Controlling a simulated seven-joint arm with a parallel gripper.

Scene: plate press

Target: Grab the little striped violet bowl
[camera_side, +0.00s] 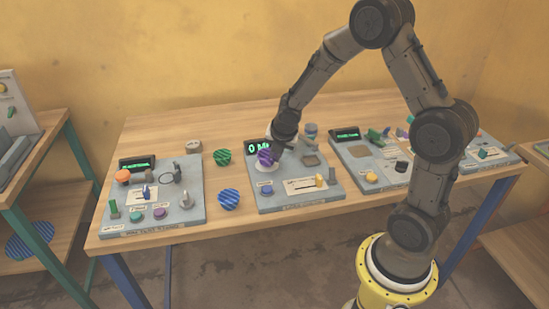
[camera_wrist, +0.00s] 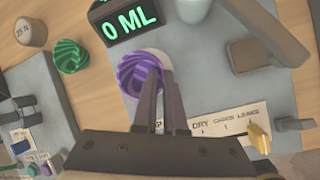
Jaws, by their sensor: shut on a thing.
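The little striped violet bowl (camera_side: 264,158) is on the middle grey panel, below its "0 ML" display. In the wrist view the violet bowl (camera_wrist: 141,74) shows its swirled stripes at the fingertips, over a pale round spot. My gripper (camera_wrist: 165,82) is shut on the bowl, with its two fingers close together at the bowl's right side. In the side view my gripper (camera_side: 276,157) reaches down onto the panel beside the bowl. The fingers hide part of the bowl's right edge.
A green striped bowl (camera_side: 222,157) and a blue striped bowl (camera_side: 228,199) sit on the wooden table left of the middle panel (camera_side: 300,200). A "25 N" weight (camera_wrist: 31,32) stands near the green bowl. The "0 ML" display (camera_wrist: 124,22) and a grey lever (camera_wrist: 245,35) stand close to my gripper.

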